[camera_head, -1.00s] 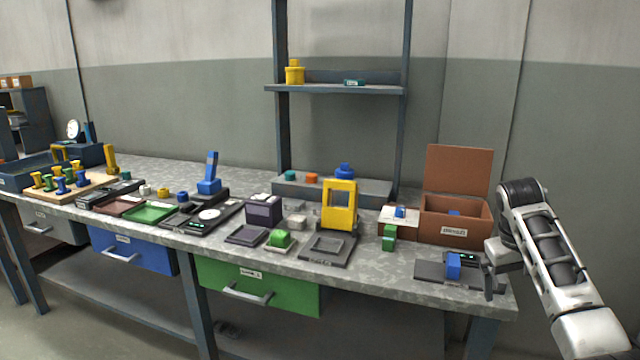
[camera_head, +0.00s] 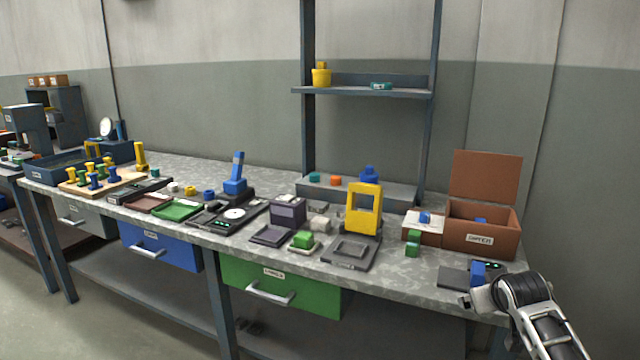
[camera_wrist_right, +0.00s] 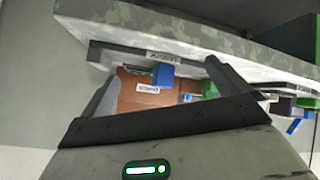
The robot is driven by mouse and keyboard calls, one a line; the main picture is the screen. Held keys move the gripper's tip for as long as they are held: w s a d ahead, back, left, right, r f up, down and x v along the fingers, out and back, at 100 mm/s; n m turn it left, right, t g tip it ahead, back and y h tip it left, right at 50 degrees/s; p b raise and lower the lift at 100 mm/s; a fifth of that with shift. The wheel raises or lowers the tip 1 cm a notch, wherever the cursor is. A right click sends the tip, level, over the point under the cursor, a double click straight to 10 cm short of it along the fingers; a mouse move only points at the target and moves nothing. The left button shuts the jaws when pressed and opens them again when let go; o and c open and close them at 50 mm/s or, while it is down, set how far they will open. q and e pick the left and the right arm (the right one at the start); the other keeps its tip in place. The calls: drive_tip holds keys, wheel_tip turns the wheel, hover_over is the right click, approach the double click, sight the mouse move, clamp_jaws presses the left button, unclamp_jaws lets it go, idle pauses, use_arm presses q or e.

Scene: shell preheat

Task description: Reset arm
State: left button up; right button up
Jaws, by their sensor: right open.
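My right gripper (camera_head: 472,302) is at the lower right of the head view, by the table's right front edge. In the right wrist view its two dark fingers (camera_wrist_right: 163,75) are spread apart with nothing clamped between them. A blue block (camera_head: 478,271) stands on a dark flat device (camera_head: 455,278) close to the gripper. The block also shows beyond the fingers in the wrist view (camera_wrist_right: 163,70). My left gripper is not in view.
An open brown box (camera_head: 482,238) stands behind the device, with a small green block (camera_head: 412,244) to its left. A yellow frame (camera_head: 363,208) and several small devices crowd the grey table (camera_head: 400,280). A shelf (camera_head: 365,92) rises behind. Floor space in front is clear.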

drive_tip(key=w+a+r+t+y, duration=0.1)
drive_tip(key=w+a+r+t, duration=0.2)
drive_tip(key=w+r+t, duration=0.35)
drive_tip(key=s+a+f+n+g+y, duration=0.1)
drive_tip(key=s+a+f+y, duration=0.1)
drive_tip(key=s+a+f, duration=0.5)
drive_tip(key=s+a+f+n+g+y, duration=0.15)
drive_tip(key=s+a+f, duration=0.25)
drive_tip(key=s+f, duration=0.45)
drive_tip(key=s+a+f+g, duration=0.1)
drive_tip(key=s+a, duration=0.2)
drive_tip(key=s, duration=0.5)
drive_tip(key=s+a+f+m+g+y, duration=0.1)
drive_tip(key=s+a, duration=0.2)
drive_tip(key=s, duration=0.5)
drive_tip(key=s+a+f+y, duration=0.1)
drive_tip(key=s+a, duration=0.2)
drive_tip(key=s, duration=0.5)
drive_tip(key=shift+a+g, duration=0.25)
drive_tip(key=shift+g, duration=0.15)
drive_tip(key=shift+f+y, duration=0.15)
drive_tip(key=shift+y, duration=0.1)
